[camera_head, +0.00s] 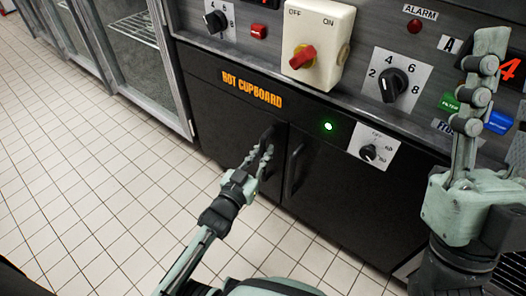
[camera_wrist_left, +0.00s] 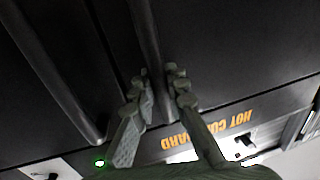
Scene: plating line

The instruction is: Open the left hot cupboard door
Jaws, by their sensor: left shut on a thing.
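The hot cupboard is black, with orange lettering on the panel above its doors. The left hot cupboard door (camera_head: 222,118) looks shut, in line with the right door (camera_head: 335,205). Its dark upright handle (camera_head: 269,136) is near the door's right edge. My left gripper (camera_head: 262,157) is at this handle, shut on it. In the left wrist view, the handle (camera_wrist_left: 147,40) runs between the two fingertips (camera_wrist_left: 160,85), which cover part of it. My right gripper (camera_head: 480,85) is raised at the right, in front of the control panel; its finger gap cannot be made out.
The right door's handle (camera_head: 294,170) is close beside the left one. Above are a rotary switch box (camera_head: 325,35), a knob (camera_head: 394,85) and a small dial (camera_head: 369,152). A glass-fronted cabinet (camera_head: 135,50) stands at left. The tiled floor (camera_head: 100,170) in front is clear.

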